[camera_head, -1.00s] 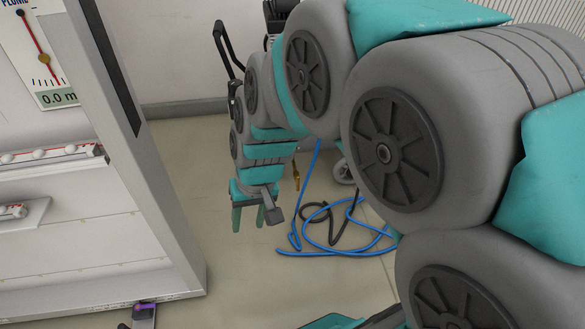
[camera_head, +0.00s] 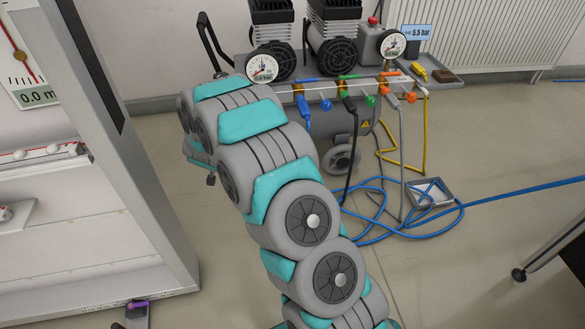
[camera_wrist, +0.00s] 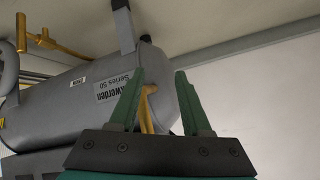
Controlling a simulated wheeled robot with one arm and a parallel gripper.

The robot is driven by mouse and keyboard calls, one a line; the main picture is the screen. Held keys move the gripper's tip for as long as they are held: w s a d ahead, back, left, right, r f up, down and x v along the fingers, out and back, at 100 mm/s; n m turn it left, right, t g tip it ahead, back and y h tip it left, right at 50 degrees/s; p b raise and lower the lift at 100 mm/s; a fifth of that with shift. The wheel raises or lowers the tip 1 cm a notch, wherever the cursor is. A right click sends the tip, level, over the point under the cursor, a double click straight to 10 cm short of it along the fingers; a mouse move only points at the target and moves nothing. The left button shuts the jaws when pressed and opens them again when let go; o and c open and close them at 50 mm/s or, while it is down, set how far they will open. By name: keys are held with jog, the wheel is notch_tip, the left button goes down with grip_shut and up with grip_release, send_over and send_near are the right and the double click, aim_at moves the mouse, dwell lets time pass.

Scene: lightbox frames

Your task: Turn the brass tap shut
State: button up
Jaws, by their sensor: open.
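In the wrist view a brass tap (camera_wrist: 147,104) shows at the end of a grey tank (camera_wrist: 75,104) with a white label. My gripper (camera_wrist: 160,74) points at the tank end with its two green fingers spread and nothing held. The tap shows between the fingers, close to the left one, which partly covers it; I cannot tell how far beyond the fingertips it lies. A second brass pipe piece (camera_wrist: 50,43) shows at the upper left. In the head view my arm hides the gripper and the brass tap.
In the head view the compressor tank (camera_head: 335,128) carries gauges and coloured valves. Blue hose (camera_head: 375,228) loops on the floor beside a small metal tray (camera_head: 430,193).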

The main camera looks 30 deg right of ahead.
jog(key=s+d+f+m+g+h, duration=0.15)
jog(key=s+d+f+h, duration=0.25)
jog(key=d+f+h, duration=0.4)
jog(key=s+d+f+m+t+h, duration=0.1)
jog(key=s+d+f+m+h, duration=0.35)
jog(key=d, duration=0.55)
jog(key=w+d+f+n, duration=0.2)
jog(key=w+d, duration=0.1)
jog(key=d, duration=0.3)
jog(key=shift+w+b, duration=0.35)
jog(key=shift+b, duration=0.1)
jog(key=shift+d+g, duration=0.1)
jog(key=shift+g, duration=0.15)
grip_shut()
